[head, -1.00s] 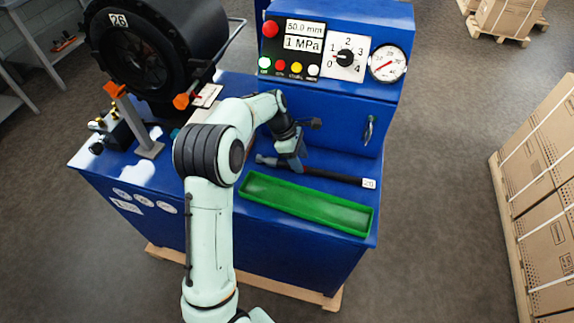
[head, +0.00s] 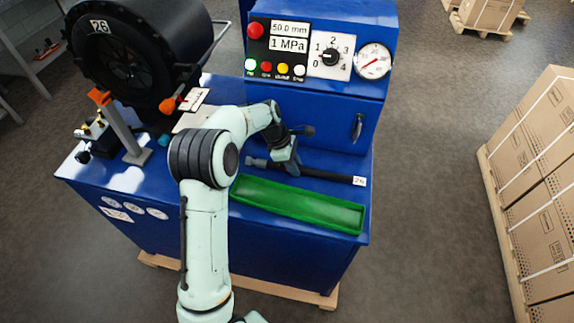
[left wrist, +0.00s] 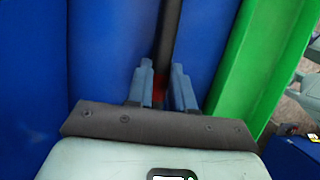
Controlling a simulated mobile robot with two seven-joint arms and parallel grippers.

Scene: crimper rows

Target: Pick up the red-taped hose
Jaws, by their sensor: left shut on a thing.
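The hose (head: 325,174) is black, with a grey metal end at its left and a white tag at its right. It lies on the blue bench top behind the green tray. My left gripper (head: 285,168) is shut on it, left of its middle. In the left wrist view the hose (left wrist: 171,35) runs between the two fingers (left wrist: 161,88), with a patch of red tape showing there. In the head view the gripper hides the tape. My right gripper is not in view.
The long green tray (head: 300,204) sits on the front of the bench, close to the hose. The blue control cabinet (head: 312,115) stands behind. A large black crimper head (head: 140,50) is at the left. Stacked boxes (head: 535,165) stand apart at the right.

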